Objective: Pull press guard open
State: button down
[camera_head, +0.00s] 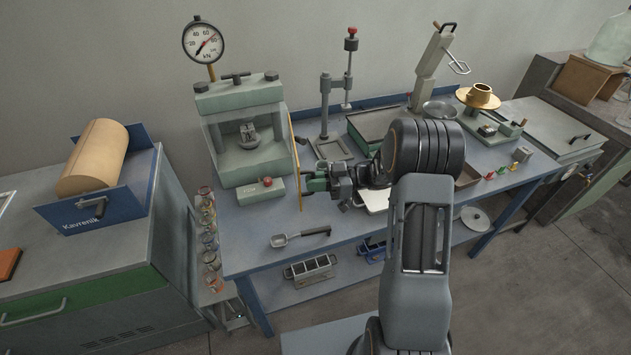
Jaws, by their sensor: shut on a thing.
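The press (240,95) is a pale green machine at the left end of the bench, with a round dial gauge on top. Its guard (297,165) shows as a thin upright panel with a yellow edge at the press's right front side. I see it nearly edge-on, and the platen area (249,134) shows to its left. My gripper (309,186) is just right of the guard's lower half, pointing left, and is shut on the guard. The exact grip point and any handle are too small and partly hidden to make out.
A metal scoop (300,237) lies on the blue bench in front of the guard. A blue-sided unit with a tan roll (95,158) stands left. Bare bench lies front left.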

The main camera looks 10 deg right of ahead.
jog(key=shift+r, duration=0.1)
jog(key=c, duration=1.2)
grip_release()
jog(key=shift+d, duration=0.15)
jog(key=d, duration=0.4)
jog(key=d+b, duration=0.1)
jog(key=d, duration=0.4)
jog(key=s+d+b, duration=0.1)
jog(key=d, duration=0.3)
jog(key=shift+d, duration=0.3)
